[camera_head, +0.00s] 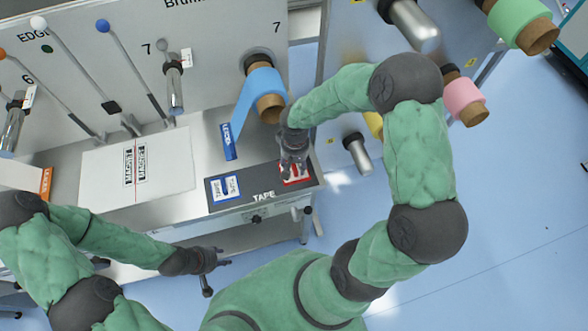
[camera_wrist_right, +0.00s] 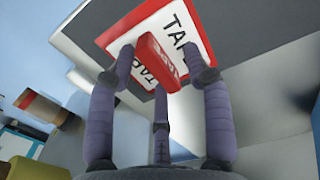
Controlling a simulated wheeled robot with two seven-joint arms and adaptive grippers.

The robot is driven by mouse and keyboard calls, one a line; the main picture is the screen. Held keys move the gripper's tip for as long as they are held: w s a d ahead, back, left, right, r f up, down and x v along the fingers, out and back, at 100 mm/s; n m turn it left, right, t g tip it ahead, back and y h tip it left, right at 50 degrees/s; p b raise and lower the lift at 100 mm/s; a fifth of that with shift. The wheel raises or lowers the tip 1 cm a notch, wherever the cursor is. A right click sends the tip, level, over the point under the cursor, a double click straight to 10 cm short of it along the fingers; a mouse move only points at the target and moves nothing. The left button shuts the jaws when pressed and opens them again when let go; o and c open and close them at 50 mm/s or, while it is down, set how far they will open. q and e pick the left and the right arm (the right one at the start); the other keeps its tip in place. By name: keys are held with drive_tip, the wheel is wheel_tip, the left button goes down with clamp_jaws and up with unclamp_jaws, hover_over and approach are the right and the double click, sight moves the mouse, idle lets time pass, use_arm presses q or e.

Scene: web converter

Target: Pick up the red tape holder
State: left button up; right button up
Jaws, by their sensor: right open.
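In the head view my right gripper (camera_head: 293,168) points down over the red label area and partly hides the holder. My left gripper (camera_head: 218,263) is in front of the machine, away from the holder, with its fingers spread and nothing in them.
The dark TAPE panel (camera_head: 258,190) also carries a blue-and-white label (camera_head: 225,189). White sheets (camera_head: 138,168) lie to the left. Pink (camera_head: 465,100) and green rolls (camera_head: 515,18) stick out at the right.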

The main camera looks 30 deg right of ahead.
clamp_jaws()
idle(0.4)
